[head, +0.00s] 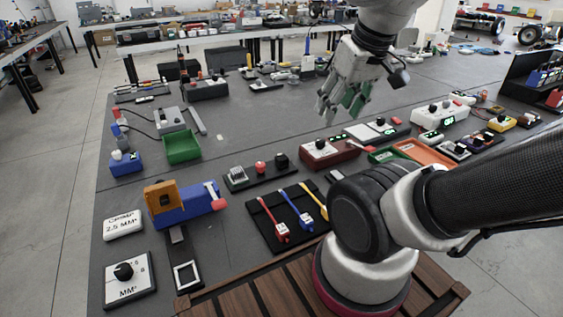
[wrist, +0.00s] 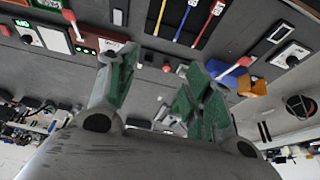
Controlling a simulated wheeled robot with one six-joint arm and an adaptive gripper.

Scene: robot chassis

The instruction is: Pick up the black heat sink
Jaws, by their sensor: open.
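A small dark tray (head: 262,180) in the head view, left of centre, carries a grey finned block (head: 237,175), a red piece (head: 260,167) and a small black block (head: 281,160). The black block may be the black heat sink, but it is too small to be sure. My gripper (head: 340,106) is open and empty above the table, behind and right of the tray. In the wrist view my gripper (wrist: 158,62) shows its green-padded fingers spread apart with nothing between them. I cannot pick out the heat sink in the wrist view.
A red-brown box (head: 328,154) and an orange tray (head: 424,151) lie right of the dark tray. A rack with red, blue and yellow tools (head: 262,222) lies in front. A green bin (head: 182,147) stands left. Bare grey tabletop (head: 250,120) lies behind the dark tray.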

